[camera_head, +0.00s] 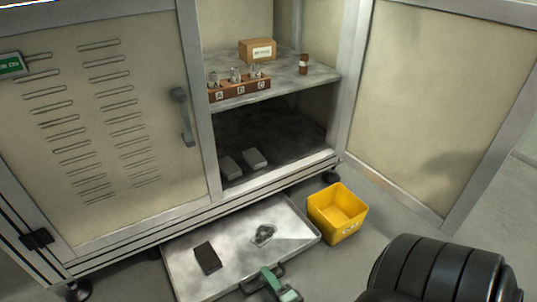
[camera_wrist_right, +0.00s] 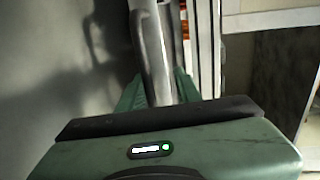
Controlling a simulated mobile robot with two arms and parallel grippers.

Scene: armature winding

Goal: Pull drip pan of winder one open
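The drip pan (camera_head: 235,225) is a shallow pale metal tray low under the cabinet. It stands pulled out over the floor, with its back end under the frame. A dark flat block (camera_head: 207,258) and a small grey item or patch (camera_head: 263,235) lie in it. Its dark handle (camera_head: 250,288) is on the front edge. My green right gripper (camera_head: 279,287) is at this handle. In the right wrist view the fingers (camera_wrist_right: 158,88) close in on both sides of a grey curved bar (camera_wrist_right: 150,45), which looks like the handle. My left gripper is out of view.
A yellow bin (camera_head: 338,225) stands on the floor close to the pan's right side. The cabinet's left door (camera_head: 100,130) is shut; its right door (camera_head: 430,110) stands open. The shelf holds a rack (camera_head: 240,90) and a cardboard box (camera_head: 257,50). Two grey blocks (camera_head: 254,159) lie below.

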